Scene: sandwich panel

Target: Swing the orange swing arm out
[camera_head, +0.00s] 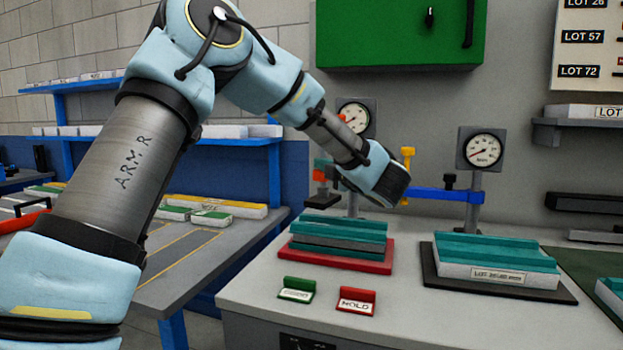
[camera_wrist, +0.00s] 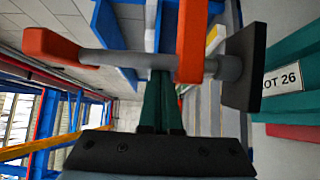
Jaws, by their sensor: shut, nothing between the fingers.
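The orange swing arm (camera_wrist: 192,40) crosses the upper middle of the wrist view. A grey spindle passes through its end, with an orange handle (camera_wrist: 50,43) at the left and a black pad (camera_wrist: 243,63) at the right. My gripper (camera_wrist: 160,76) is shut and empty; its dark green fingers reach up to the spindle, close beside the orange arm. Whether they touch is unclear. In the head view, a small orange part (camera_head: 319,163) shows left of my wrist, above a black pad (camera_head: 322,200). My wrist hides much of the rest.
A red tray (camera_head: 385,266) holds a stack with teal bars. A black tray (camera_head: 430,280) holds another at the right, below a blue arm (camera_head: 440,194) with a yellow handle (camera_head: 407,160). Gauges stand behind. Green (camera_head: 297,289) and red (camera_head: 357,300) cards stand at the front.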

